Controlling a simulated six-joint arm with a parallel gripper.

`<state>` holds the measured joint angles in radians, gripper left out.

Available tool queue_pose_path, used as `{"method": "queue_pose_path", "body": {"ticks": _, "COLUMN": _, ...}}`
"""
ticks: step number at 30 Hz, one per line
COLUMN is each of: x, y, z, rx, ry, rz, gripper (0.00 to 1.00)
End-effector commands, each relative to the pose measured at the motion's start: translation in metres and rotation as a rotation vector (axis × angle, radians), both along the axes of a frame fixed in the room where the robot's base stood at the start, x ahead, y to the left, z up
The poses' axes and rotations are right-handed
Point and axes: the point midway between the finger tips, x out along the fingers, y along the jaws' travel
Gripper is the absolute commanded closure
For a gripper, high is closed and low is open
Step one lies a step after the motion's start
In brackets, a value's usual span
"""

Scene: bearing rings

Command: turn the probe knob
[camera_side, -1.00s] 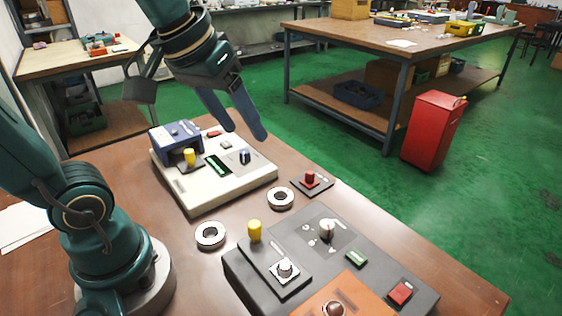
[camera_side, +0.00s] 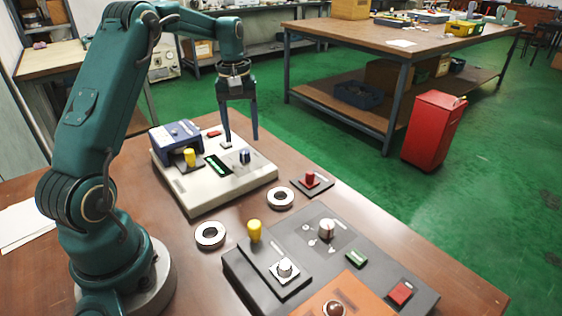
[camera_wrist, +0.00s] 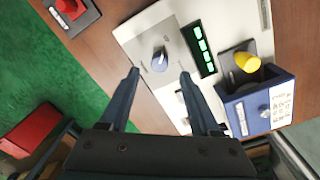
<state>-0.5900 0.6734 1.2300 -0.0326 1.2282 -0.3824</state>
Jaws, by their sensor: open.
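A small dark blue knob (camera_side: 245,157) stands on a grey plate of the cream instrument (camera_side: 225,184). In the wrist view the knob (camera_wrist: 159,62) shows a pale pointer mark and lies just beyond the gap between my fingertips. My gripper (camera_side: 242,141) is open and empty, pointing down, with its fingertips a little above the knob. It also shows in the wrist view (camera_wrist: 159,73), one finger on each side of the knob's line. No finger visibly touches the knob. I cannot read any label.
The cream instrument also bears a blue housing (camera_side: 176,137), a yellow knob (camera_side: 189,156) and a green display (camera_side: 217,165). Two bearing rings (camera_side: 280,198) (camera_side: 210,235), a red button (camera_side: 311,180) and the dark grey console (camera_side: 240,272) stand nearer the camera.

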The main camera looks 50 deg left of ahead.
Motion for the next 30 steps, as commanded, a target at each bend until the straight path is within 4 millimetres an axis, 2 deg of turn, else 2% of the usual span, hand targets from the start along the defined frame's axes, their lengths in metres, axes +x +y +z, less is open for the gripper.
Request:
{"method": "queue_pose_path", "body": {"ticks": 9, "x": 0.000, "y": -0.001, "z": -0.038, "rx": 0.001, "ry": 0.001, "rz": -0.001, "gripper": 0.36}}
{"method": "queue_pose_path", "body": {"ticks": 20, "x": 0.001, "y": -0.001, "z": -0.044, "rx": 0.004, "ry": -0.003, "rz": -0.001, "gripper": 0.36}}
{"method": "queue_pose_path", "body": {"ticks": 23, "x": 0.001, "y": -0.001, "z": -0.044, "rx": 0.004, "ry": -0.003, "rz": -0.001, "gripper": 0.71}}
{"method": "queue_pose_path", "body": {"ticks": 25, "x": 0.001, "y": -0.001, "z": -0.044, "rx": 0.004, "ry": -0.003, "rz": -0.001, "gripper": 0.98}}
{"method": "queue_pose_path", "body": {"ticks": 30, "x": 0.001, "y": -0.001, "z": -0.044, "rx": 0.004, "ry": -0.003, "rz": -0.003, "gripper": 1.00}}
